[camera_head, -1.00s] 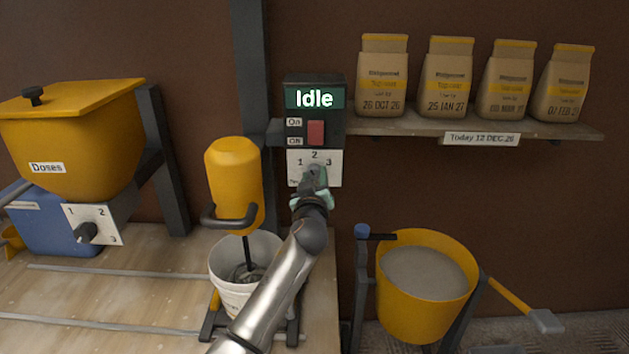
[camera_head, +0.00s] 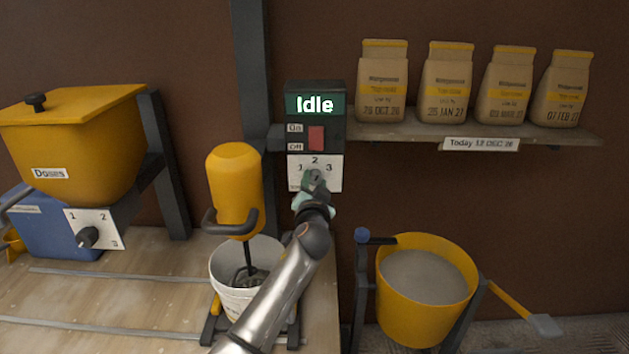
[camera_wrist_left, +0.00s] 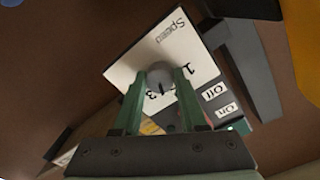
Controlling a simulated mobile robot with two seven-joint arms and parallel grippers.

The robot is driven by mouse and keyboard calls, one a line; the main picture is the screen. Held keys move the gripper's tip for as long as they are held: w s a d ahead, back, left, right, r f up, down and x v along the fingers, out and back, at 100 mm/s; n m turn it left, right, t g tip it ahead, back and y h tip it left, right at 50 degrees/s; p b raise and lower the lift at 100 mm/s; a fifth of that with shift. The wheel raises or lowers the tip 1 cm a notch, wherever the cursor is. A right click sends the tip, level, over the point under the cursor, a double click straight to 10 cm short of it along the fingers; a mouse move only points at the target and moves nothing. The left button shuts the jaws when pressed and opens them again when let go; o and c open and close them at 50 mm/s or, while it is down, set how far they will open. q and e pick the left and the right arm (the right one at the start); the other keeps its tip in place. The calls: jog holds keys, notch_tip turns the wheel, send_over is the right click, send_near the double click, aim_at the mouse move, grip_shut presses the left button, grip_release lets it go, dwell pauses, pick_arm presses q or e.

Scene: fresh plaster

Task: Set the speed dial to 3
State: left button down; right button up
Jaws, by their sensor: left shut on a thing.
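The speed dial's white plate (camera_head: 335,172), marked 1, 2 and 3, sits below the switch on the dark control box. Its knob is hidden behind my left gripper (camera_head: 314,182) in the head view. In the left wrist view the round grey knob (camera_wrist_left: 159,74) sits between the green fingers of my left gripper (camera_wrist_left: 158,80), which is shut on it. The word Speed, the 1 and the 3 show on the plate (camera_wrist_left: 135,58) there. Which number the knob points to cannot be told. My right gripper is not in view.
The display (camera_head: 315,104) reads Idle, above a red On/Off switch (camera_head: 316,138). A yellow mixer (camera_head: 235,190) stands left over a white bucket (camera_head: 230,294). A yellow doses hopper (camera_head: 75,140) with its own dial is further left. Paper bags (camera_head: 447,85) line the shelf.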

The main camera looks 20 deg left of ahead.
pick_arm(q)
jog(key=m+p, duration=0.1)
jog(key=m, duration=0.3)
jog(key=shift+r, duration=0.2)
jog(key=shift+m+p, duration=0.45)
jog(key=shift+m, duration=1.05)
jog(key=shift+c, duration=2.2)
grip_release()
jog(key=shift+f, duration=0.15)
